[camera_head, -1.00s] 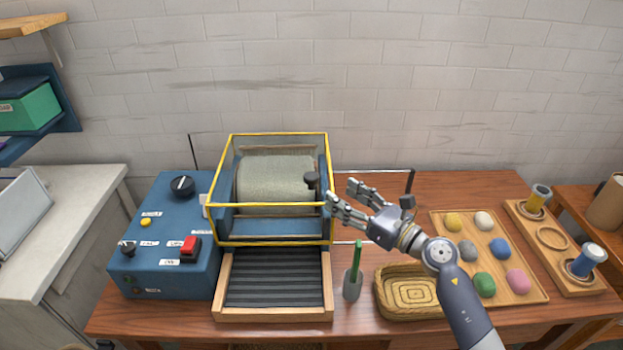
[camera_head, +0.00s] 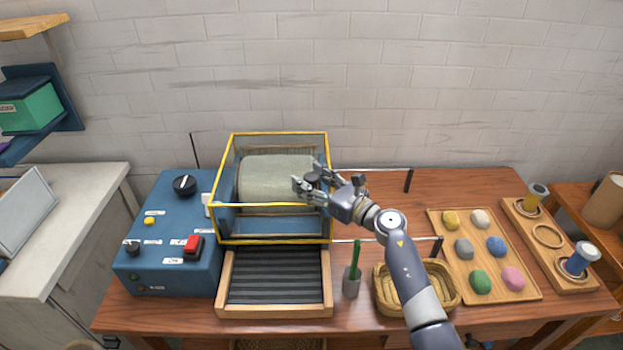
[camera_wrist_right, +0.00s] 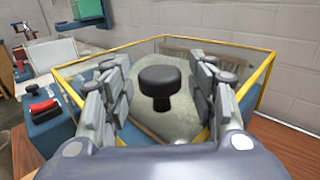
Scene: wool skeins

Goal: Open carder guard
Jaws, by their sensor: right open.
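The carder guard (camera_head: 272,205) is a clear box with yellow edges and stands closed over the grey carder drum (camera_head: 268,180). A black knob sits on the guard's right side; in the right wrist view the knob (camera_wrist_right: 160,86) stands between my fingers. My right gripper (camera_head: 306,182) is open around the knob, with one finger on each side. In the right wrist view the gripper (camera_wrist_right: 160,95) shows gaps between both fingers and the knob. In the head view the fingers partly hide the knob. My left gripper is not in view.
A blue control box (camera_head: 165,240) with a red switch (camera_head: 194,246) stands left of the drum. A ribbed feed tray (camera_head: 275,280) lies in front. A grey cup with a green handle (camera_head: 352,280), a woven basket (camera_head: 446,290) and a tray of wool balls (camera_head: 520,285) are to the right.

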